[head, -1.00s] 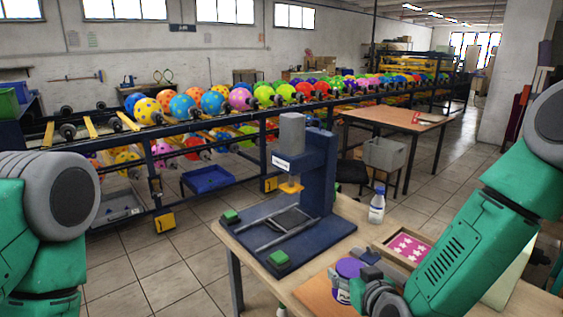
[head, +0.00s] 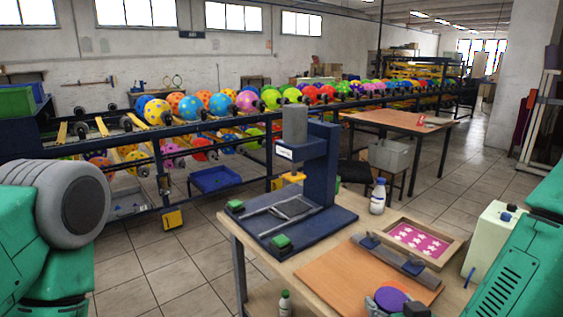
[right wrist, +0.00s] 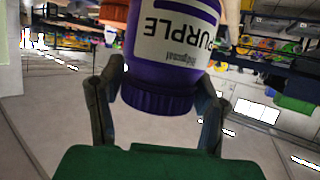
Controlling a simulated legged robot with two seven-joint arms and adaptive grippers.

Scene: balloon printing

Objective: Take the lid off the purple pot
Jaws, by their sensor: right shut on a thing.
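The purple pot (right wrist: 170,45) fills the upper middle of the right wrist view, with a white label reading PURPLE. Its ribbed purple lid (right wrist: 158,98) is on the pot and faces my wrist. My right gripper (right wrist: 160,93) is shut on the lid, a finger on each side. In the head view the pot's purple top (head: 391,298) shows at the bottom edge, between the gripper's dark fingers. The pot's lower part is hidden there, and I cannot tell whether it touches the table. My left arm is at the left edge; its gripper is out of view.
An orange-brown board (head: 345,280) lies on the table behind the pot. A hinged bar, a framed pink star screen (head: 420,241), a white bottle (head: 377,197) and a blue press (head: 318,165) stand beyond.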

